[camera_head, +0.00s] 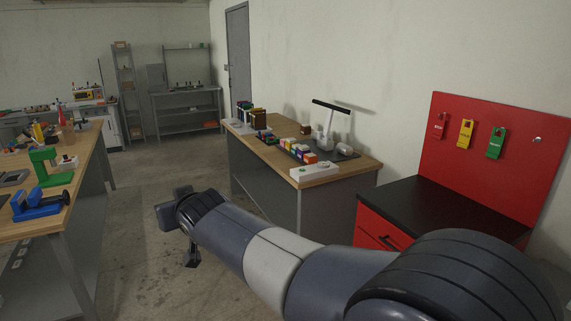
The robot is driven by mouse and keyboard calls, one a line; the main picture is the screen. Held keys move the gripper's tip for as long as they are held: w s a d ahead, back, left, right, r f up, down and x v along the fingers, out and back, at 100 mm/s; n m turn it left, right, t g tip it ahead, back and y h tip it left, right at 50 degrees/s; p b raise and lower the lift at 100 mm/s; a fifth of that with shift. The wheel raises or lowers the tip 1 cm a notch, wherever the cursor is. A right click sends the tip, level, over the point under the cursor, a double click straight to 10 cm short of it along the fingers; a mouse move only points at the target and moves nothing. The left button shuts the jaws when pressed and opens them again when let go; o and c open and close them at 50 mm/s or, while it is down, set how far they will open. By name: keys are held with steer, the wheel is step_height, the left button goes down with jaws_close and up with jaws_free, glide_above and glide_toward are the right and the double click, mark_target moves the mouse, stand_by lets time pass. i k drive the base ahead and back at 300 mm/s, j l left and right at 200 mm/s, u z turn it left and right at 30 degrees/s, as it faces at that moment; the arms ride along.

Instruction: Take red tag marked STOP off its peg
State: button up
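A red tag (437,126) hangs at the left of a row of tags on the red back panel (515,182) at the right. Its lettering is too small to read, and its red is close to the panel's. A yellow tag (466,134) and a green tag (496,143) hang to its right. My gripper (191,259) is low over the floor at the left centre, far from the tags. My wrist partly hides it, so its opening does not show clearly. I see nothing held in it.
A bare peg (537,140) is at the panel's right. Below the panel is a red cabinet with a clear black top (425,208). A wooden bench (345,174) with blocks and a lamp stands left of it. Another cluttered bench (50,220) is at far left. Floor between is open.

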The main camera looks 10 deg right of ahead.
mark_target(439, 125)
steer(key=i+z, duration=0.2)
steer(key=i, duration=0.35)
steer(key=i+j+z, duration=0.2)
steer(key=i, duration=0.35)
steer(key=i+j+z, duration=0.2)
steer(key=i, duration=0.35)
steer(key=i+j+z, duration=0.1)
steer(key=i+z, duration=0.15)
steer(key=z, duration=0.2)
steer(key=i+j+z, duration=0.15)
steer(key=z, duration=0.3)
steer(key=i+j+z, duration=0.2)
steer(key=z, duration=0.3)
steer(key=i+j+z, duration=0.15)
steer(key=j+z, duration=0.3)
steer(key=i+j+z, duration=0.2)
steer(key=z, duration=0.2)
steer(key=i+j+z, duration=0.1)
steer(key=j+z, duration=0.35)
